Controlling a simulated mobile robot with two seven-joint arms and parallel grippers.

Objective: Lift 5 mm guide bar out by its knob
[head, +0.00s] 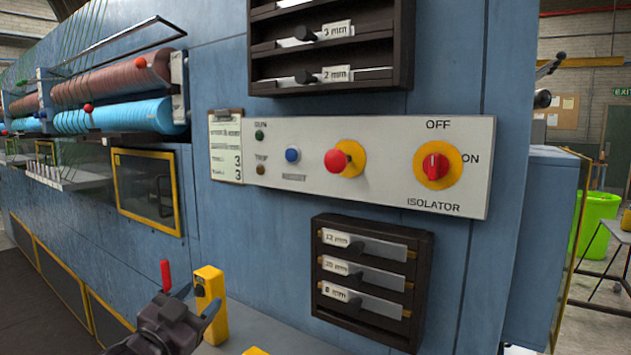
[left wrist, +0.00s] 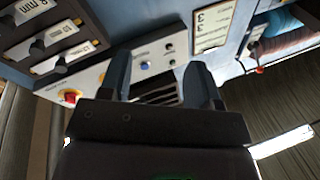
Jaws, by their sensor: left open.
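The upper dark rack (head: 404,45) on the blue machine holds bars with dark knobs. Two labels read 3 mm (head: 336,30) and 2 mm (head: 337,74). A bar above them (head: 294,3) is cut off by the picture's top edge, so I cannot read its label or tell whether it is the 5 mm guide bar. My left gripper (head: 198,300) is low in the head view, below and left of the racks, apart from them. In the left wrist view its fingers (left wrist: 162,82) stand apart with nothing held; a dark slotted rack (left wrist: 158,94) shows between them. My right gripper is not seen.
The lower rack (head: 424,260) holds 12, 10 and 8 mm bars. Between the racks, a pale control panel (head: 390,130) carries a protruding red button (head: 336,160) and isolator switch (head: 434,168). A yellow post (head: 212,285) and red upright piece (head: 166,275) stand close to my left gripper.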

